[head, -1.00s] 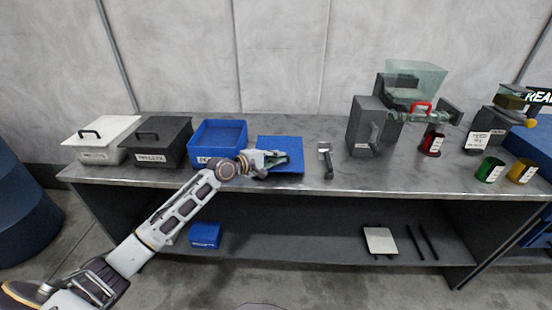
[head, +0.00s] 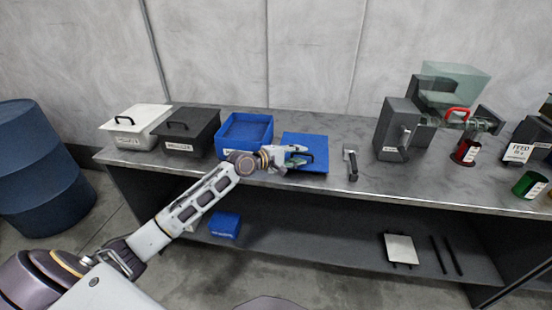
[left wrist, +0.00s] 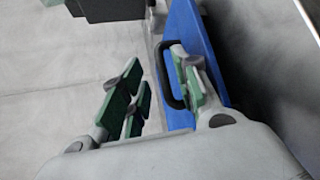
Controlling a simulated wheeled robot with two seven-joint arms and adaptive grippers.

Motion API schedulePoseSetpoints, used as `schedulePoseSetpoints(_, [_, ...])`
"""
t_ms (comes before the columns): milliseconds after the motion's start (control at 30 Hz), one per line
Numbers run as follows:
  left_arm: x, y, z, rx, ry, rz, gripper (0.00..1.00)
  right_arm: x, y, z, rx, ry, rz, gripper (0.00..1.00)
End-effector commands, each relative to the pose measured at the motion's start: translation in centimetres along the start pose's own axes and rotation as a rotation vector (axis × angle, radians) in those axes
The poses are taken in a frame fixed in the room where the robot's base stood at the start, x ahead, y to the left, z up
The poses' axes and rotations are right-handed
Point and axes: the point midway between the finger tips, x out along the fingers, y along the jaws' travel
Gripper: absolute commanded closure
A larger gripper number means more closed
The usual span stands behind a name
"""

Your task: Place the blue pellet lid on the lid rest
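The blue lid (head: 308,141) is a flat blue square on the bench, just right of the open blue box (head: 246,131). In the left wrist view the lid (left wrist: 196,45) shows as a blue plate with a black loop handle (left wrist: 166,76). My left gripper (head: 298,155) is over the lid's front left part. In the left wrist view its green-padded fingers (left wrist: 157,97) are spread apart. The handle is beside the right finger, on its inner side, and the fingers are not closed on it. I cannot make out a separate lid rest. My right gripper is not in view.
A white lidded box (head: 134,124) and a dark lidded box (head: 185,129) stand left of the blue box. A hammer-like tool (head: 351,163) lies right of the lid. A grey machine (head: 399,130) stands further right. A blue barrel (head: 40,165) is on the floor at left.

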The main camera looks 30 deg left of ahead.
Motion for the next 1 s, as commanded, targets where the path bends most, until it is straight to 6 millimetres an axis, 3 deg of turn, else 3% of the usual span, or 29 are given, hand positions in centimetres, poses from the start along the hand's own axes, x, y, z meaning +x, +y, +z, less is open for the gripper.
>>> schedulePoseSetpoints(1000, [-8.0,0.0,0.1,0.0,-0.001,-0.001,0.69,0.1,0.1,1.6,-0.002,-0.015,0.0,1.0])
